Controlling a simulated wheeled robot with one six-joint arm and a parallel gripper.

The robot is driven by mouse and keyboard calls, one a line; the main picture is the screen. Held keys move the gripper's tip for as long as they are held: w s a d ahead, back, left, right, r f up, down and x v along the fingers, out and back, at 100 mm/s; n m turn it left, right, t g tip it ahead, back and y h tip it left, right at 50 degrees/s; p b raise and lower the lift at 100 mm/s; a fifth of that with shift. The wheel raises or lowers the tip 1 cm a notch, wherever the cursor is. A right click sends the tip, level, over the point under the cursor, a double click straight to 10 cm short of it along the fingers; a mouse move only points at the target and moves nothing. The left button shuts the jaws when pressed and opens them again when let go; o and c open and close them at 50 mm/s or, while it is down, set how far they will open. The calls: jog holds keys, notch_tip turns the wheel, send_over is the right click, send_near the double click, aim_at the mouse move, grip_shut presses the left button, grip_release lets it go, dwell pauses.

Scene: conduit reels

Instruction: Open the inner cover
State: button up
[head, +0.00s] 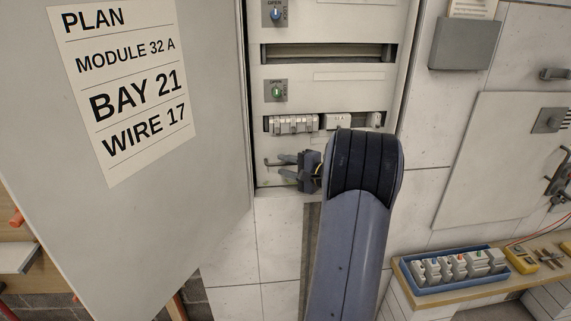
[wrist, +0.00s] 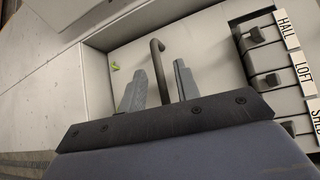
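The inner cover (head: 345,80) is a pale panel inside the wall cabinet, lying flat in its frame. My gripper (head: 284,166) is at this corner. In the wrist view my gripper (wrist: 160,88) has its fingers apart, with the handle between them and a gap on both sides. My arm hides the cover's lower right.
The outer door (head: 190,220) stands open at left with a plan sheet (head: 125,80). Breakers (head: 292,124) show in the cover's lower slot. At right, a blue tray (head: 455,277) of modules and a yellow meter (head: 550,258) lie on a wooden shelf. A grey box (head: 465,43) hangs above.

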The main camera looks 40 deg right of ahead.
jog(key=shift+w, duration=0.2)
grip_shut()
dwell(0.6)
